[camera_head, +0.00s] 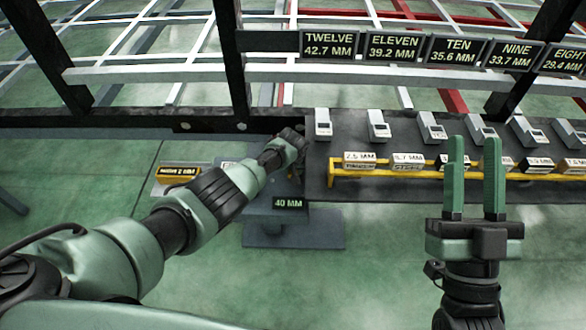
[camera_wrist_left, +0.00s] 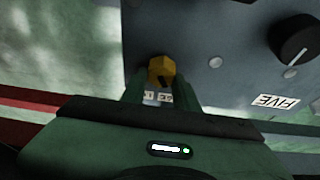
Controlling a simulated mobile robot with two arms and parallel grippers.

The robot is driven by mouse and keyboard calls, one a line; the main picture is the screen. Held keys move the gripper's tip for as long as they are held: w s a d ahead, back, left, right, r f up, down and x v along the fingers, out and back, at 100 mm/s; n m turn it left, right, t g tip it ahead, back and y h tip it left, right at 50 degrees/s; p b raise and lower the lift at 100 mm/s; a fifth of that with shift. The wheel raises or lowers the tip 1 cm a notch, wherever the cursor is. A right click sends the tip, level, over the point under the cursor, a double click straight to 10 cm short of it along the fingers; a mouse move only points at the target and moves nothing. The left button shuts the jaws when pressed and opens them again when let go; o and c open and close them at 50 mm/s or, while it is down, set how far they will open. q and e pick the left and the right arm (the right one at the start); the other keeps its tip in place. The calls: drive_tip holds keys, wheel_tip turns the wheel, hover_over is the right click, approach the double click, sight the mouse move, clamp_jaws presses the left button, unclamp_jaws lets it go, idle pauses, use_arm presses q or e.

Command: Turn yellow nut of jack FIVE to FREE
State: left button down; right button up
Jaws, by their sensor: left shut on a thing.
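The yellow nut (camera_wrist_left: 160,68) shows in the left wrist view on a dark grey panel (camera_wrist_left: 225,75). My left gripper (camera_wrist_left: 160,86) has a finger on each side of the nut and is shut on it. Small white labels (camera_wrist_left: 158,98) sit between the fingers, too small to read. A FIVE label (camera_wrist_left: 276,102) appears upside down to the right. In the head view my left arm reaches to the grey jack stand's left end; its fingers and the nut are hidden there. My right gripper (camera_head: 474,175) is open and empty, upright before the yellow rail.
A black knob (camera_wrist_left: 296,42) is on the panel at the right. A dark shelf (camera_head: 350,130) carries several grey gauges and blocks on a yellow rail (camera_head: 400,174). A 40 MM sign (camera_head: 289,204) is on the grey stand. Signs (camera_head: 327,45) hang behind. Green floor is clear in front.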

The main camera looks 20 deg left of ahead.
idle(0.4)
use_arm(q)
drive_tip(key=c, duration=1.1)
unclamp_jaws()
drive_tip(key=shift+o, duration=0.2)
